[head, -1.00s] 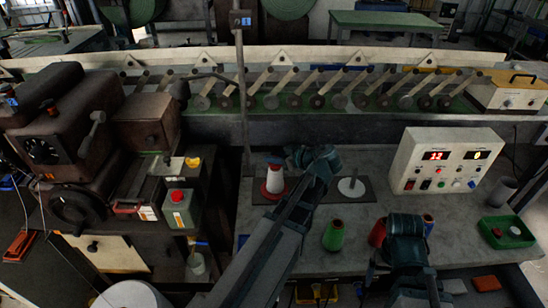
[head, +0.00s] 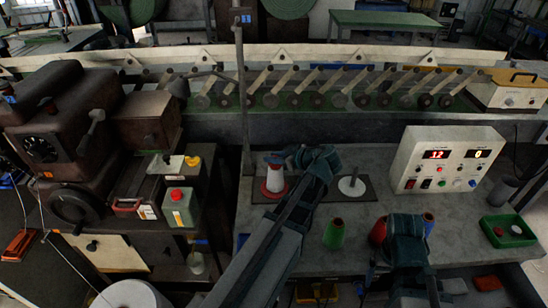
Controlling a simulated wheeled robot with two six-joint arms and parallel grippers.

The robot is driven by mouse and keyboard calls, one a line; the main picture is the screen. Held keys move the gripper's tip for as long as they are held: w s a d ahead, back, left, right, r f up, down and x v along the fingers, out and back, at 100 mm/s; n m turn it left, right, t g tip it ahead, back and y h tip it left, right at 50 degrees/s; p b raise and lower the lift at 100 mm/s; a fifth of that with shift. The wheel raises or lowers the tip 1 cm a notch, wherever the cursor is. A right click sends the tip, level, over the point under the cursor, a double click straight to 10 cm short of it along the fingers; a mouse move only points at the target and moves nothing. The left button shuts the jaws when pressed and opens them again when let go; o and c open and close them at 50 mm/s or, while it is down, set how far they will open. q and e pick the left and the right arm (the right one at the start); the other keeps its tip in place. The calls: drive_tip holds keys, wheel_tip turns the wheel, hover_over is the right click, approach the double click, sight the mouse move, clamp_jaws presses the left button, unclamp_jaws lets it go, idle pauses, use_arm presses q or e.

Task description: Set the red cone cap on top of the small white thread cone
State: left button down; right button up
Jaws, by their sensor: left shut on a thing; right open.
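The small white thread cone (head: 275,181) stands upright on a dark plate, with a red ring around its foot. My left gripper (head: 276,158) is at the cone's top, reaching in from the right. It is shut on a small reddish piece (head: 274,163), which looks like the red cone cap. The fingers mostly hide the cap, and I cannot tell whether it touches the cone. My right gripper (head: 404,228) is open low over the front of the table; its fingertips are mostly hidden by its own body.
A white disc with a pin (head: 351,187) is right of the cone. A green cone (head: 334,234) and a red cone (head: 378,231) stand near the front. A control box (head: 445,160) and green tray (head: 508,231) are at the right. A vertical pole (head: 243,90) rises behind the cone.

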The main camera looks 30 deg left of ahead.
use_arm(q)
drive_tip(key=shift+f+b, duration=0.35)
drive_tip(key=shift+f, duration=0.05)
drive_tip(key=c, duration=0.6)
unclamp_jaws()
drive_tip(key=shift+r, duration=0.1)
drive_tip(key=p+v, duration=0.6)
drive_tip(key=v, duration=0.7)
drive_tip(key=shift+d+p, duration=0.35)
drive_tip(key=shift+d, duration=0.05)
drive_tip(key=shift+s, duration=0.1)
